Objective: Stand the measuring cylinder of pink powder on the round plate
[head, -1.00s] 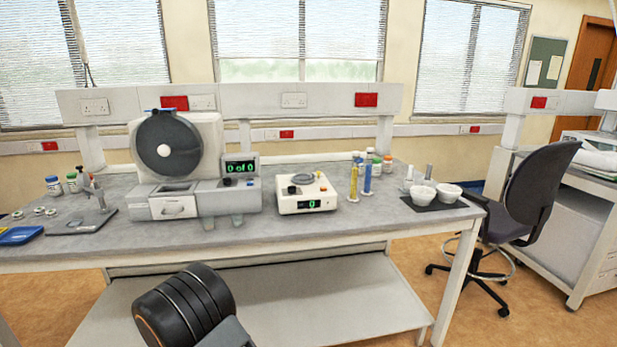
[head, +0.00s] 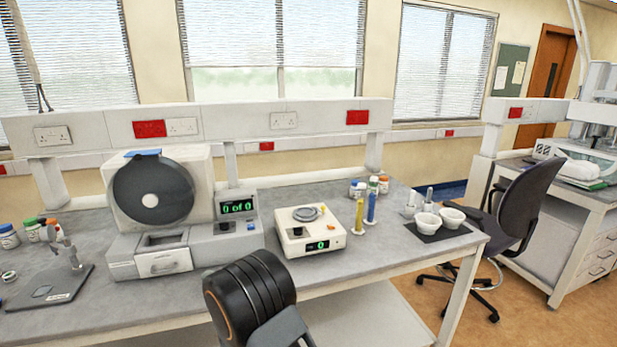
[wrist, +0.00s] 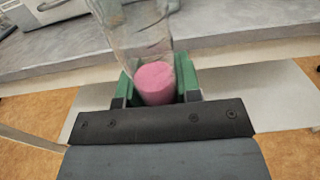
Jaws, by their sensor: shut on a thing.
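The measuring cylinder (wrist: 137,35) is clear glass with pink powder (wrist: 155,84) at its lower end in the wrist view. My gripper (wrist: 158,88) has green-lined fingers shut around the powder part. The cylinder leans in the picture and its top is cut off by the frame edge. The round plate (head: 307,214) is the grey disc on top of the cream balance (head: 310,240), which reads 0. The held cylinder and my gripper are hidden in the head view, where my dark arm link shows in front of the bench edge.
A tablet machine (head: 165,215) stands left of the balance. A yellow cylinder (head: 358,217) and a blue cylinder (head: 371,208) stand to its right, with several jars behind. White mortars (head: 427,224) sit on a dark mat farther right. The bench front right of the balance is clear.

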